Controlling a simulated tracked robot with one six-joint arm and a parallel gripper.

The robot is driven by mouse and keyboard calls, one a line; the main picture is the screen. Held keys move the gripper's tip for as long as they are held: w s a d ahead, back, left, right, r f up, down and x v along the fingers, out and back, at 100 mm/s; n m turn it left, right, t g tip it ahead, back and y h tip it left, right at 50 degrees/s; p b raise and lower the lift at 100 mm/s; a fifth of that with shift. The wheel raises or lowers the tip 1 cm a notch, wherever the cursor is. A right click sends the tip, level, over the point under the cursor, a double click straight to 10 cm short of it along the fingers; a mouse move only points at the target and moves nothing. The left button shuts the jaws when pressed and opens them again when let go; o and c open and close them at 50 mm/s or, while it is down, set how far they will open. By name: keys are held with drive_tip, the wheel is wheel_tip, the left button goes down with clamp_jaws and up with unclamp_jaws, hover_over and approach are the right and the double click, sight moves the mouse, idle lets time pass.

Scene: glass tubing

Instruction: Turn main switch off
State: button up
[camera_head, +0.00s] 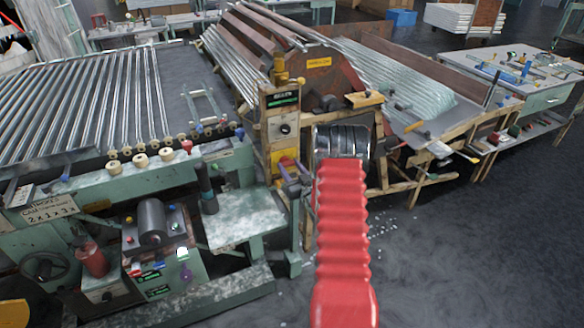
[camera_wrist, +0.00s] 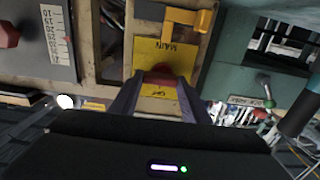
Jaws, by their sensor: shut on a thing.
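The main switch is a red knob (camera_wrist: 161,75) on a yellow plate (camera_wrist: 158,52) marked MAIN, which appears upside down in the wrist view. My gripper (camera_wrist: 158,88) has its two purple-grey fingers on either side of the red knob, closed on it. The finger pads hide the knob's lower part, so its exact turn is hard to read. In the head view, my gripper (camera_head: 291,178) is at the lower part of the yellow-and-wood control post (camera_head: 281,130), and the knob is small and partly hidden there.
A yellow bracket (camera_wrist: 190,20) juts out beside the plate. A grey scale box with a red knob (camera_wrist: 8,34) is at the left of the wrist view. In the head view, a green machine bench (camera_head: 235,222) stands left of the post, and a tube rack (camera_head: 400,90) is behind.

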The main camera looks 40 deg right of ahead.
drive_tip(key=shift+s+d+n, duration=0.1)
drive_tip(key=shift+d+n, duration=0.05)
drive_tip(key=shift+n, duration=0.25)
drive_tip(key=n, duration=0.3)
drive_tip(key=shift+n, duration=0.3)
drive_tip(key=n, duration=0.4)
drive_tip(key=shift+a+n, duration=0.25)
drive_tip(key=shift+n, duration=0.05)
drive_tip(key=n, duration=0.4)
drive_tip(key=shift+a+n, duration=0.15)
drive_tip(key=shift+n, duration=0.15)
drive_tip(key=n, duration=0.4)
drive_tip(key=shift+a+f, duration=0.1)
drive_tip(key=shift+a, duration=0.05)
drive_tip(key=shift+f+n, duration=0.1)
drive_tip(key=shift+n, duration=0.2)
drive_tip(key=o, duration=0.7)
drive_tip(key=shift+c, duration=0.2)
drive_tip(key=o, duration=0.4)
